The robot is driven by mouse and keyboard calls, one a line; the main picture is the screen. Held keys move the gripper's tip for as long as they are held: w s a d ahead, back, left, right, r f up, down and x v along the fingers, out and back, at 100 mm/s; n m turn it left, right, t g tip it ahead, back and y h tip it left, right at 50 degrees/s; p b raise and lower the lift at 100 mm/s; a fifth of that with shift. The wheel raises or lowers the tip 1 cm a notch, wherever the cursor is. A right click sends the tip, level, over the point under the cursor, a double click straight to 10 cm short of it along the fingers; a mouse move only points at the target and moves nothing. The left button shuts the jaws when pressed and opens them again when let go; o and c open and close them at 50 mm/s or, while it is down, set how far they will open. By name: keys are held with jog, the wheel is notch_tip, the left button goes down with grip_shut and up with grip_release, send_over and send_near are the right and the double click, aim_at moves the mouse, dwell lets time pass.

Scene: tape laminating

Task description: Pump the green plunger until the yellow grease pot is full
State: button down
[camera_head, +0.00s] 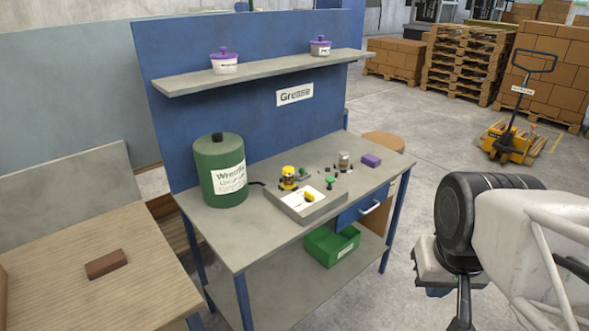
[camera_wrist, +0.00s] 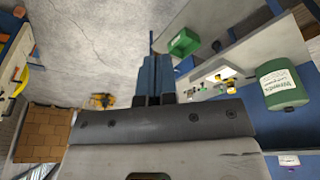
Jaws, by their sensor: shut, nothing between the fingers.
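A small yellow pot (camera_head: 288,174) with a dark base stands at the back edge of a grey tray (camera_head: 283,208) on the blue-legged workbench. A small upright green piece (camera_head: 330,183) stands right of the tray, and a lower grey-green piece (camera_head: 304,174) sits beside the pot. I cannot tell which is the plunger, nor how full the pot is. A yellow item (camera_head: 309,196) lies on the white patch in the tray. In the wrist view my gripper (camera_wrist: 154,62) has its blue fingers together, empty, over the floor, well away from the bench items.
A large green canister (camera_head: 220,170) stands left of the tray. Small dark parts, a jar (camera_head: 344,158) and a purple block (camera_head: 371,160) are at the right. A shelf (camera_head: 270,72) holds two purple-lidded pots. A green bin (camera_head: 331,246) sits below.

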jog(key=shift+w, duration=0.1)
jog(key=w+r+h, duration=0.2)
jog(key=w+r, duration=0.1)
jog(key=w, duration=1.2)
jog(key=n+t+h, duration=0.2)
jog(key=t+h, duration=0.1)
jog(key=t, duration=0.2)
send_over(329, 178)
notch_tip(329, 178, down, 12)
jog(key=shift+w+a+f+n, duration=0.1)
jog(key=shift+f+n, duration=0.1)
jog(key=shift+n, duration=0.1)
jog(key=shift+f, duration=0.15)
jog(key=shift+f, duration=4.2)
jog(key=shift+f, duration=0.6)
